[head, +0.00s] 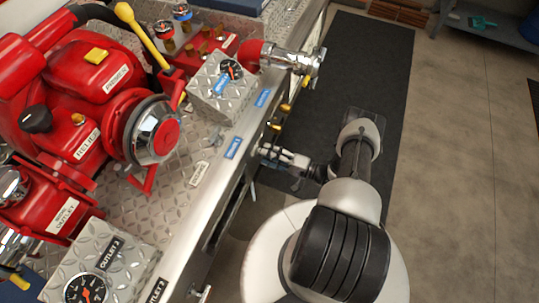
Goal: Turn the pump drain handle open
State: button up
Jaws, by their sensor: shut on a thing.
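My gripper (272,155) reaches from the right to the front face of the bumper, just below its top edge. It is shut on a small handle there, which I take to be the pump drain handle. The fingers hide most of that handle, so I cannot tell how far it is turned. A blue label (232,148) is on the bumper top just left of the gripper.
The red pump (90,90) and a silver gauge box (222,88) stand on the diamond-plate bumper. Small yellow handles (284,107) stick out beyond my gripper, below a chrome outlet (305,62). A dark mat (368,60) lies on the open floor to the right.

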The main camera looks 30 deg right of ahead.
dwell(0.5)
jog(key=o, duration=1.1)
jog(key=shift+c, duration=0.2)
jog(key=v, duration=1.2)
jog(key=shift+w+r, duration=0.1)
